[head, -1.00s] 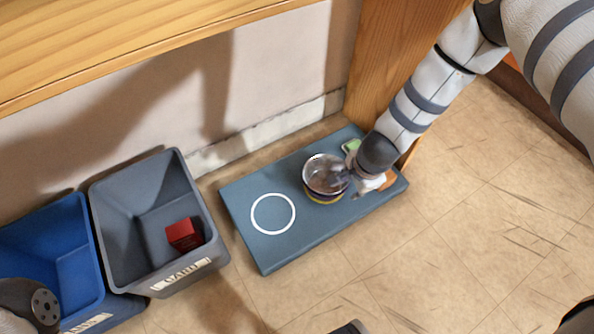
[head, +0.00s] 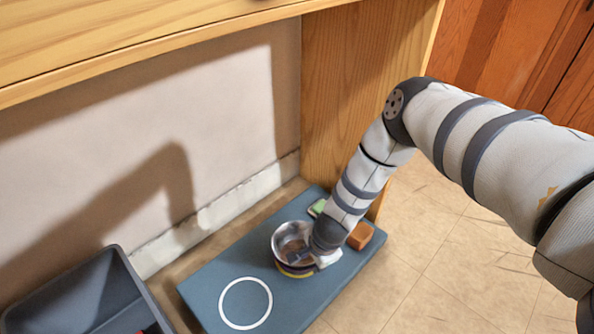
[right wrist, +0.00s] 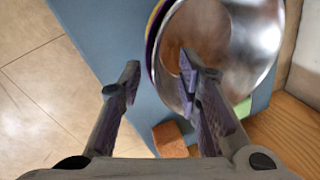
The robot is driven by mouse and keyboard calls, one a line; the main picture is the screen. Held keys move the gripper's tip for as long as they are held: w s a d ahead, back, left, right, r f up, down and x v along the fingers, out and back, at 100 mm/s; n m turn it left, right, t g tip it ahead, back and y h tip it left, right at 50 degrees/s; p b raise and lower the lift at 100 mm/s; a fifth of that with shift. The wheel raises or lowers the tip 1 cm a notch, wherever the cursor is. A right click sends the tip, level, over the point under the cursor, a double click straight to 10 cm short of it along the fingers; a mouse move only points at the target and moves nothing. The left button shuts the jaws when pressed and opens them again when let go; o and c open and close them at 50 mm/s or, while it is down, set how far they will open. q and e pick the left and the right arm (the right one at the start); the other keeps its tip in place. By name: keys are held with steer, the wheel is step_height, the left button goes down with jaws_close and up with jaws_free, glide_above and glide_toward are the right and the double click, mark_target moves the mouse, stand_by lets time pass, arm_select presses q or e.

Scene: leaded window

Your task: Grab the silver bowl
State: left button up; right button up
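The silver bowl (head: 287,236) stands on a blue-grey board on the floor, with a dark and yellow band near its base. It also shows in the right wrist view (right wrist: 245,45), shiny inside. My right gripper (head: 308,260) is at the bowl's near right side. In the right wrist view my right gripper (right wrist: 158,80) is open. One finger is over the bowl's inside and the other is outside the rim, with a gap between them. The arm hides part of the bowl. My left gripper is not in view.
The board (head: 208,278) carries a white ring (head: 246,281), a green item (head: 317,207) and an orange-brown block (head: 361,236). A grey bin (head: 75,295) stands at the lower left. A wooden panel (head: 350,90) rises behind the board. Open floor (head: 440,240) lies right.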

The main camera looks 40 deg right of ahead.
steer(key=shift+r, duration=0.15)
jaws_close()
